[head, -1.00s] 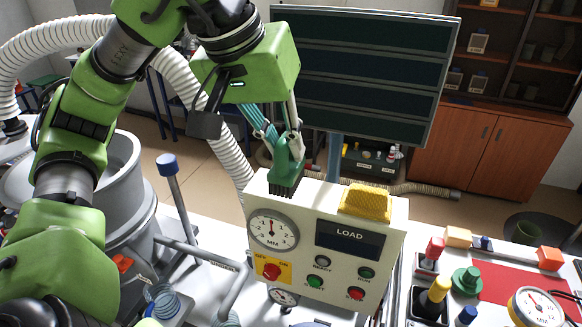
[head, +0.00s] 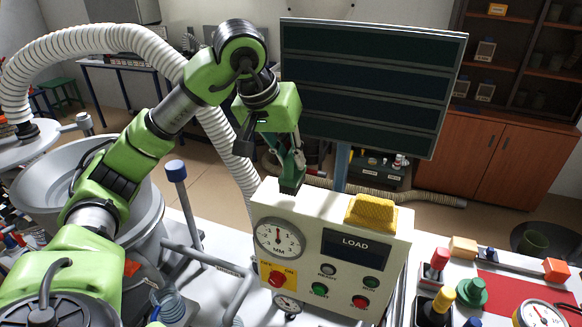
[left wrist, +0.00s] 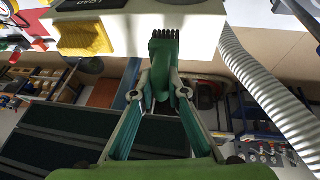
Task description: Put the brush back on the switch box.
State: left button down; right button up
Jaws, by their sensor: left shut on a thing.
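The switch box (head: 300,240) is a pale box with a dial, a LOAD display and buttons. My left gripper (head: 294,157) is above its top, left of the yellow block, and is shut on the green brush (head: 291,174). The brush is upright, dark bristles down, over the left part of the box top. In the left wrist view the gripper (left wrist: 162,88) holds the brush (left wrist: 164,55) between both fingertips, and the bristles overlap the pale box (left wrist: 150,28). I cannot tell whether the bristles touch the top. My right gripper is not in view.
The yellow block (head: 371,212) sits on the box top, to the right of the brush. A dark slatted panel (head: 370,80) stands behind. A ribbed white hose (head: 228,150) and a blue-capped post (head: 177,185) are to the left. Buttons and a gauge (head: 540,314) are at right.

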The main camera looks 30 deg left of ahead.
aim_at(291, 171)
pick_arm(q)
jog(key=shift+w+a+f, duration=0.15)
jog(key=shift+f, duration=0.1)
notch_tip(291, 171, down, 3)
jog(key=shift+w+f+p, duration=0.1)
jog(key=shift+p, duration=0.25)
jog(key=shift+f, duration=0.2)
jog(key=c, duration=2)
grip_release()
